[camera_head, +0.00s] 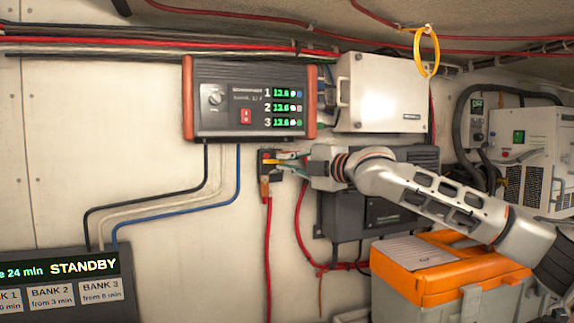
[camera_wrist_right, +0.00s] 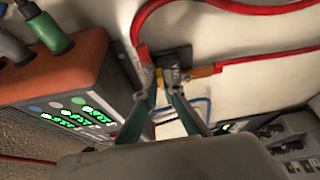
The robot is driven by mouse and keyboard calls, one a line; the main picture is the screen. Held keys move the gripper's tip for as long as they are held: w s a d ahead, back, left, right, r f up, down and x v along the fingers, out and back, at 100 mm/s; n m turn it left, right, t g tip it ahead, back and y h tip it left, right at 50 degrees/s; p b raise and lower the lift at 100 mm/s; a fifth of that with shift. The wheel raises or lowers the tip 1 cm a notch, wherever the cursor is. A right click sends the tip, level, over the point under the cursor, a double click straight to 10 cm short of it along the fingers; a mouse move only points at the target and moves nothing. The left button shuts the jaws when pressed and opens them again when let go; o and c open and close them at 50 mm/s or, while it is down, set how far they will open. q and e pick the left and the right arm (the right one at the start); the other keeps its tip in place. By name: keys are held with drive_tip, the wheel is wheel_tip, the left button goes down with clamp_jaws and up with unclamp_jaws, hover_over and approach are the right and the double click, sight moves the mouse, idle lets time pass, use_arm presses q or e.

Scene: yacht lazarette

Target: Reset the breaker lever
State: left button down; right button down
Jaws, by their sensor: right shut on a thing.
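The breaker (camera_head: 264,167) is a small black block on the white wall, below the charger panel, with red cable running down from it. In the right wrist view the breaker (camera_wrist_right: 174,56) sits straight ahead of my fingertips, between red cables. The breaker lever (camera_wrist_right: 158,77) shows as a small yellow piece between the fingertips, mostly hidden by them. My right gripper (camera_head: 282,161) reaches in from the right and is shut on the lever; its green-edged fingers (camera_wrist_right: 164,86) converge there in the wrist view. The lever's exact angle cannot be told. My left gripper is not in view.
The charger panel (camera_head: 248,98) with green readouts is just above the breaker. A white box (camera_head: 381,92) hangs right of it. A dark grey unit (camera_head: 345,217) lies behind and below my right arm, above an orange-lidded case (camera_head: 450,262). The wall left of the breaker is free.

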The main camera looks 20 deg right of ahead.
idle(0.3)
drive_tip(key=c, duration=2.2)
unclamp_jaws()
drive_tip(key=shift+o, duration=0.2)
drive_tip(key=v, duration=1.2)
